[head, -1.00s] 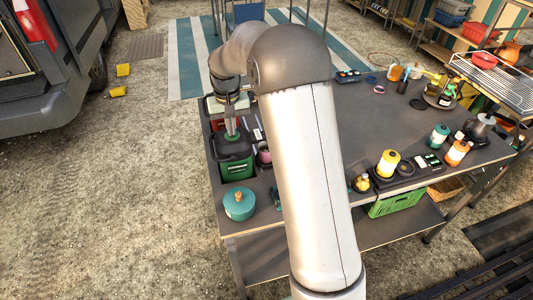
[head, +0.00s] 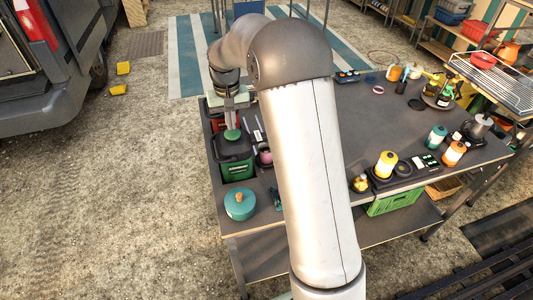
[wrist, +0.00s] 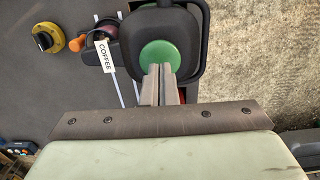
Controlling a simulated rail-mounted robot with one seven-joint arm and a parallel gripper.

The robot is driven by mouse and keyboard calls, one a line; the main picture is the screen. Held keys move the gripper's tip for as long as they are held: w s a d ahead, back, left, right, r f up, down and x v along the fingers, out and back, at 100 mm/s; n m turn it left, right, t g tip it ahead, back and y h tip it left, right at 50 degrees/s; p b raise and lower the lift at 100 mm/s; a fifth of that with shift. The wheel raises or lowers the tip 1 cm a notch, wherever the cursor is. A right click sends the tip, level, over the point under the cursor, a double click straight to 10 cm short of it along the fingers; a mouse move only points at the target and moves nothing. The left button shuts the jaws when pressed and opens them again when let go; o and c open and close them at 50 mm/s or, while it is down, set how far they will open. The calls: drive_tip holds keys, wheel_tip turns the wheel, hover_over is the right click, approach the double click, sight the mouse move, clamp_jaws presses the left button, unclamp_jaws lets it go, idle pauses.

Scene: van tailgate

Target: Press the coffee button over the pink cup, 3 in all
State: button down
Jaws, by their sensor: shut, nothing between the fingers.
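A dark-lidded green dispenser (head: 236,168) stands at the left end of the table. A round green button (wrist: 160,55) is on its top, inside a dark frame in the wrist view. A white tag reading COFFEE (wrist: 104,55) lies just left of it. The pink cup (head: 265,156) sits right of the dispenser in the head view, partly hidden by my arm. My gripper (wrist: 163,72) is shut and empty, its tips at the button's near edge in the picture. In the head view my gripper (head: 232,126) is just above the button; I cannot tell whether it touches.
A teal lidded pot (head: 240,204) stands in front of the dispenser. Bottles and a yellow canister (head: 387,164) stand farther right. The table's middle is mostly clear.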

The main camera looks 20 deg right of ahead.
wheel_tip(320, 180, up, 6)
drive_tip(key=p, duration=0.4)
idle(0.4)
idle(0.3)
drive_tip(key=s+r, duration=0.2)
drive_tip(key=s, duration=0.6)
drive_tip(key=s+r, duration=0.3)
drive_tip(key=s, duration=0.4)
drive_tip(key=s+f+n+t+b, duration=0.1)
drive_tip(key=s+f, duration=0.3)
drive_tip(key=s, duration=1.4)
drive_tip(key=shift+s+f, duration=0.2)
drive_tip(key=shift+s, duration=0.05)
drive_tip(key=shift+d, duration=0.1)
